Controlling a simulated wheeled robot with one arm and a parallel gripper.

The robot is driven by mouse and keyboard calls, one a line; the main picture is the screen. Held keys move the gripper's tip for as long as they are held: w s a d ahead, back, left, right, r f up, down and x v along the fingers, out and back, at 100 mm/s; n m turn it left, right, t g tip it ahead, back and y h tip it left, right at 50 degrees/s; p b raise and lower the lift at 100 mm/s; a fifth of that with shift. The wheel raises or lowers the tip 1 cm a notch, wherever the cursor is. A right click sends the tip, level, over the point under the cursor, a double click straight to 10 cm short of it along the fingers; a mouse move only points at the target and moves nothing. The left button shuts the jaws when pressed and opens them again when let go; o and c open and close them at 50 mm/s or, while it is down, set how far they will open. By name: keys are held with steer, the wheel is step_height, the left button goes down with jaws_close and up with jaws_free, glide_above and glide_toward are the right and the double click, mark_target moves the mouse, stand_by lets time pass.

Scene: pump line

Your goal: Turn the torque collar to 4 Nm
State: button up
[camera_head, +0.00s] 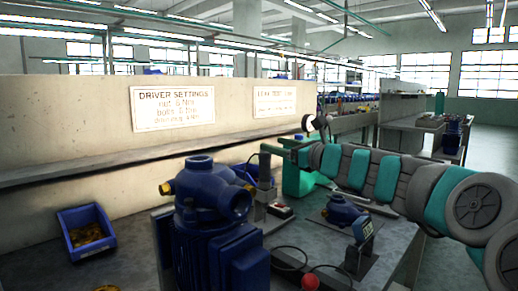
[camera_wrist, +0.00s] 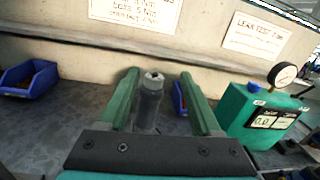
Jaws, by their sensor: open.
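A dark grey upright cylinder, apparently the driver (camera_wrist: 150,100), stands between the fingers of my gripper (camera_wrist: 158,78) in the wrist view. Its top is a lighter grey cap with a small dark centre. Gaps show on both sides, and I cannot tell whether a finger touches it. The cylinder also shows in the head view (camera_head: 265,172), under the tip of my gripper (camera_head: 281,147). My gripper is open. I cannot make out the torque collar as a separate ring, and no scale or setting on it is readable.
A driver settings sign (camera_head: 173,107) hangs on the wall. A green leak tester (camera_wrist: 262,118) with a round gauge (camera_wrist: 282,74) stands at right. A big blue pump (camera_head: 212,215) stands in front, a blue bin (camera_head: 85,231) at left, and a small pump (camera_head: 343,211) at right.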

steer(key=w+a+f+m, duration=0.1)
steer(key=w+a, duration=0.4)
steer(key=shift+a+m+h, duration=0.3)
steer(key=shift+a+m, duration=0.1)
steer(key=shift+c, duration=0.2)
jaws_close()
stand_by(0.5)
